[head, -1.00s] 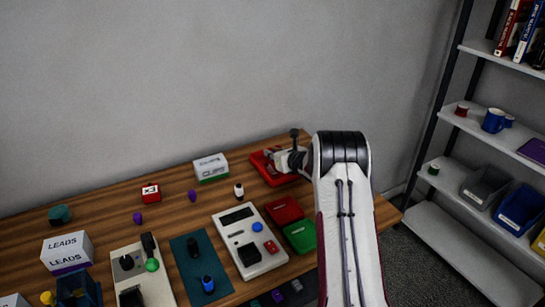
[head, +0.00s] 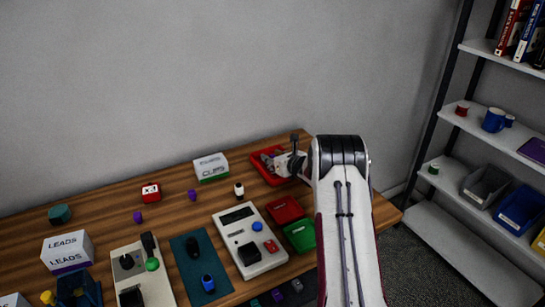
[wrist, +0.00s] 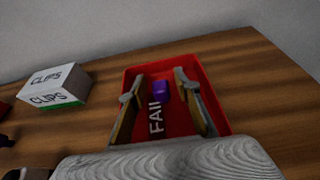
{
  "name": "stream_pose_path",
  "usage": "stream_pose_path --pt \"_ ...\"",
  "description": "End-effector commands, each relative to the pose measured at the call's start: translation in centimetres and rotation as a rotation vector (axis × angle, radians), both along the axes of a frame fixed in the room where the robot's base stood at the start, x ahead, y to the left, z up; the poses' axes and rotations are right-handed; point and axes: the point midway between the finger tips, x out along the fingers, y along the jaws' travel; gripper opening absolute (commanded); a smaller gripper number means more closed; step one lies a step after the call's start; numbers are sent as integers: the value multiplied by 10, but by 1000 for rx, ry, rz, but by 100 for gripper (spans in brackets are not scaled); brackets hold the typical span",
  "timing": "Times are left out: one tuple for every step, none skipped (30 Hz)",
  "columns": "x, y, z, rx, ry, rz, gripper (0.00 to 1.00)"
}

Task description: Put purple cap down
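The purple cap (wrist: 161,90) is inside the red tray marked FAIL (wrist: 160,71) in the wrist view. My gripper (wrist: 158,88) is open above the tray, with one finger on each side of the cap and a visible gap on both sides. The cap appears to rest on the tray floor, near the lettering. In the head view, the red tray (head: 256,160) is at the back right of the table, partly hidden by my gripper (head: 276,161). I cannot make out the cap inside it there.
A white CLIPS box (head: 211,167) stands left of the tray. Red (head: 285,209) and green (head: 299,236) boxes lie in front of it. Two other purple pieces (head: 192,195) (head: 138,217) stand on the wooden table (head: 170,205). A shelf (head: 470,130) stands at right.

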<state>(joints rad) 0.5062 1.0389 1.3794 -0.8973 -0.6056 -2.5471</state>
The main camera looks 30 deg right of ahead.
Motion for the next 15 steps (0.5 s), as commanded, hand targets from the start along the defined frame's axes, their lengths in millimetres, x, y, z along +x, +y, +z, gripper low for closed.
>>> stream_pose_path --pt "0 0 0 0 0 0 32" --pt "0 0 0 0 0 0 32" --pt "0 0 1 0 0 0 32" --pt "0 0 1 0 0 0 32" --pt "0 0 1 0 0 0 32" --pt "0 0 2 0 0 0 32" --pt "0 0 4 0 -1 0 32" --pt "-1 0 4 0 0 0 32" --pt "-2 0 4 0 0 0 32" --pt "-3 0 5 0 0 0 32" --pt "-4 0 5 0 0 0 32" --pt "-6 0 6 0 0 -1 32" --pt "-8 0 7 0 0 -1 32" --pt "-10 0 8 0 0 -1 32" --pt "-12 0 8 1 1 0 32"
